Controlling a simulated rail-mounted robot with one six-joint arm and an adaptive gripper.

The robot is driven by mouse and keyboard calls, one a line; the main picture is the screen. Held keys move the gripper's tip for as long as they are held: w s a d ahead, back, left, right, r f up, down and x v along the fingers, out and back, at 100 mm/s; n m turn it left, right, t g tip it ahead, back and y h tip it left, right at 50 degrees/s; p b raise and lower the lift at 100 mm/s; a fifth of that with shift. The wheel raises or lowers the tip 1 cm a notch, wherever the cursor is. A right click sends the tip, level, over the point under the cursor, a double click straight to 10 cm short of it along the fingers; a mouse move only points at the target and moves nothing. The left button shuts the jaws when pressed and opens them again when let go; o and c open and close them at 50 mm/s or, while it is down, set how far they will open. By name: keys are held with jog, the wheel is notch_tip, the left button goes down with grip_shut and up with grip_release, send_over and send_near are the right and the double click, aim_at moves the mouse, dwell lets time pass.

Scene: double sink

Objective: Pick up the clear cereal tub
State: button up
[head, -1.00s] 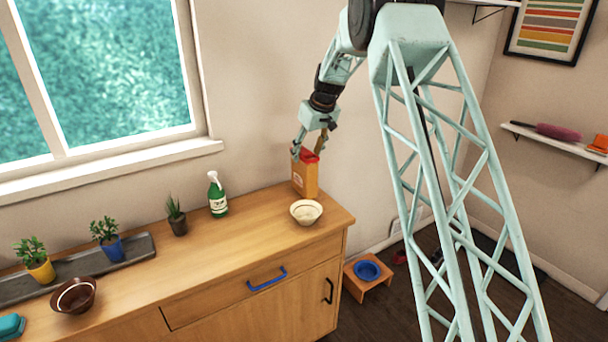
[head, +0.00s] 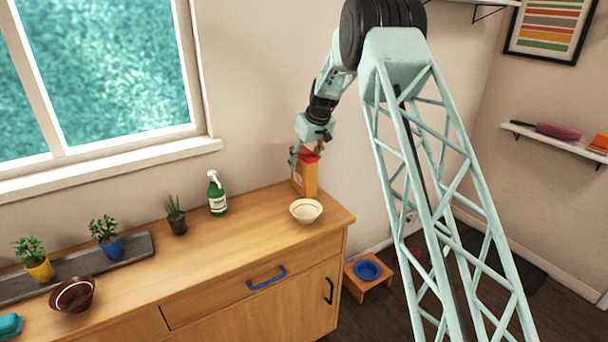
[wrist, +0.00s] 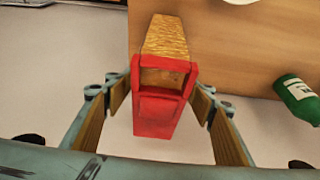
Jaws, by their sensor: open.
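The cereal tub (head: 307,178) has clear walls showing orange-brown contents and a red lid. It stands upright at the back right of the wooden counter, near the wall. In the wrist view the tub's red lid (wrist: 160,112) lies between the fingers, with its contents visible beyond. My gripper (head: 307,156) is around the top of the tub from above. In the wrist view my gripper (wrist: 160,112) is open, with a gap on each side between the wooden finger pads and the lid.
A cream bowl (head: 306,211) stands just in front of the tub. A green spray bottle (head: 217,194) and a small potted plant (head: 176,215) stand to the left. The counter's right end (head: 345,222) is close by. The wall is right behind the tub.

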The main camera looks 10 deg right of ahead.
aim_at(300, 173)
jog(key=shift+x, duration=1.25)
jog(key=shift+b+x, duration=0.55)
jog(key=shift+x, duration=2)
jog(key=shift+w, duration=0.1)
jog(key=shift+f, duration=0.3)
jog(key=c, duration=1.2)
jog(key=shift+r, duration=0.25)
notch_tip(300, 173, up, 28)
jog(key=p, duration=0.4)
